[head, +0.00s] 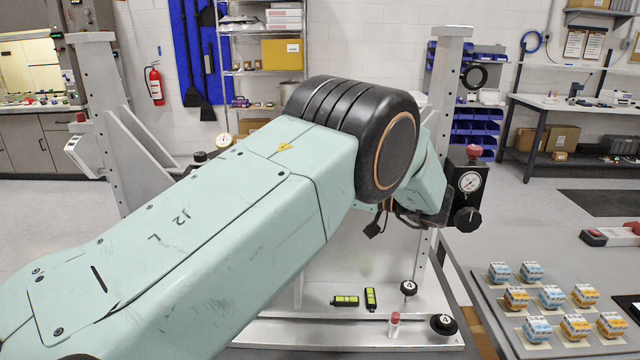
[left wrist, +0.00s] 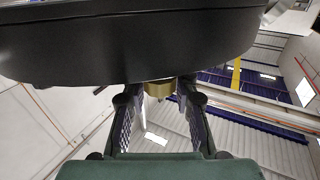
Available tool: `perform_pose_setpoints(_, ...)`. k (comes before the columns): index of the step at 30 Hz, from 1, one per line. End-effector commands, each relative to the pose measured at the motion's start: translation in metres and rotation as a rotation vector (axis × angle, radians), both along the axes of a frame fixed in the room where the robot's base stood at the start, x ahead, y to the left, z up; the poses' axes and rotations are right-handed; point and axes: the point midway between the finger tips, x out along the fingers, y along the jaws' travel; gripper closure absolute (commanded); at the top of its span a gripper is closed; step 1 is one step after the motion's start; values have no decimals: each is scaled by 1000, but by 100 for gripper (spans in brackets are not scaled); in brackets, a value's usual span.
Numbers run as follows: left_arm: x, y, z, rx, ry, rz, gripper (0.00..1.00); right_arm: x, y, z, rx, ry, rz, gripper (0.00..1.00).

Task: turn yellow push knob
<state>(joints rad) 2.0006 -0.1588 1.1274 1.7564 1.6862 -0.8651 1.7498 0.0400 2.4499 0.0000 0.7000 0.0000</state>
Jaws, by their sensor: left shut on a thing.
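The yellow push knob (left wrist: 158,89) shows as a small brass-yellow piece in the left wrist view, under a large dark body that hides its upper part. My left gripper (left wrist: 158,97) has a finger on each side of the knob and is shut on it. In the head view my left arm reaches from the lower left across the middle to the fixture (head: 448,80). Its links hide the knob and the fingertips there. My right gripper is in neither view.
A black gauge box (head: 467,190) with a red top knob sits on the fixture's right post. Black knobs (head: 443,324), small green-yellow pieces (head: 345,300) and a red-capped piece (head: 395,322) are on the fixture base. A tray (head: 490,318) of several small boxes lies at the right.

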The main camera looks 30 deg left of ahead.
Motion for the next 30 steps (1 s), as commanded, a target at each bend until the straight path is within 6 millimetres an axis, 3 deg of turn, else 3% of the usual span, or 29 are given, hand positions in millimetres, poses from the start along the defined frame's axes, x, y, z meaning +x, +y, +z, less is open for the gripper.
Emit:
perform_pose_setpoints(18, 0, -1, 1, 3, -1, 33, 100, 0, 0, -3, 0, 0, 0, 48)
perform_pose_setpoints(19, 0, -1, 1, 3, -1, 33, 71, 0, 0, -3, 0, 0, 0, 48)
perform_pose_setpoints(27, 0, 0, 1, 2, -1, 33, 48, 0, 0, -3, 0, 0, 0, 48)
perform_pose_setpoints(30, 0, 0, 1, 2, -1, 33, 48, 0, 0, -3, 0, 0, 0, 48)
